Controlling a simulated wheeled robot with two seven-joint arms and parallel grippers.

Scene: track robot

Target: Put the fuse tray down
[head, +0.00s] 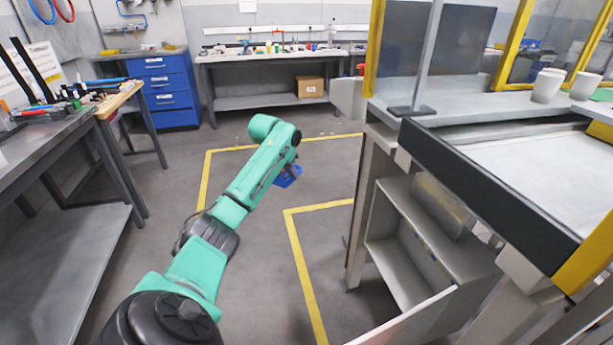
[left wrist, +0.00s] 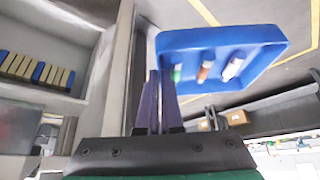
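The fuse tray (left wrist: 262,36) is a small blue open tray with three fuse-like cylinders in it: one green, one brown and one white and blue. In the head view the tray (head: 287,178) shows small, just past the end of my teal left arm, above the floor. My left gripper (left wrist: 161,82) has its two fingers close together at the tray's near edge and appears shut on it. In the head view the fingers are mostly hidden by the arm's end. My right gripper is in neither view.
A grey cabinet with open shelves (head: 405,275) and a worktop stands at right. A workbench (head: 60,135) with tools is at left. A blue drawer unit (head: 163,88) and a long bench (head: 275,56) stand at the back. Yellow-lined floor between them is clear.

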